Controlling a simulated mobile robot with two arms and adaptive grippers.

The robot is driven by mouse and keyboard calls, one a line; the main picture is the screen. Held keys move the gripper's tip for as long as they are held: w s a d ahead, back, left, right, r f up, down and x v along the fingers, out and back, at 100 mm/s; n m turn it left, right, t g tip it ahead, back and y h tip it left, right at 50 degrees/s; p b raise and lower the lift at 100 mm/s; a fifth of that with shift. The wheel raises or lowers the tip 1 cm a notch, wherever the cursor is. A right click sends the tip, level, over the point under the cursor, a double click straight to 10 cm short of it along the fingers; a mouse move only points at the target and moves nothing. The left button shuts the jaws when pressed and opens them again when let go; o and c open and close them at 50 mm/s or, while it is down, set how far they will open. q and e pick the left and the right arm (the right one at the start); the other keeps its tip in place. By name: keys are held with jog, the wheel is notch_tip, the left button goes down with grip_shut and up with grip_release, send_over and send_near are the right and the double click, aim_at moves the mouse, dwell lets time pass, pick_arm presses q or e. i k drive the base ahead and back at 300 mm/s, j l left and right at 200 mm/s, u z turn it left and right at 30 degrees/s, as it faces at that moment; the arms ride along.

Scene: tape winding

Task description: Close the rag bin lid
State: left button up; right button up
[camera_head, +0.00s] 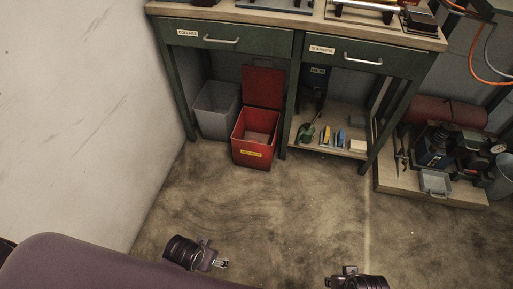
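A red bin (254,143) with a small yellow label stands on the floor under the left part of the workbench. Its red lid (263,87) stands open, upright at the back of the bin. The label's writing is too small to read for certain. My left gripper (222,264) is low in the view, well in front of the bin and apart from it; its fingers look close together, but whether they are shut is unclear. My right gripper (332,281) is at the bottom edge, partly cut off, away from the bin; its finger state is unclear.
A grey bin (216,110) stands left of the red bin. The green workbench (265,38) has two drawers above. A low shelf (328,145) with tools is to the right. A wooden platform (450,191) holds machines. The floor (270,205) in front is clear.

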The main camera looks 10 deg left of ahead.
aim_at(262, 86)
jog(key=i+l, duration=0.25)
jog(key=l, duration=0.15)
jog(key=i+l, duration=0.3)
jog(key=l, duration=0.15)
jog(key=i+l, duration=0.25)
jog(key=l, duration=0.15)
jog(key=i+l+u, duration=0.1)
jog(key=i+l, duration=0.2)
jog(key=l, duration=0.15)
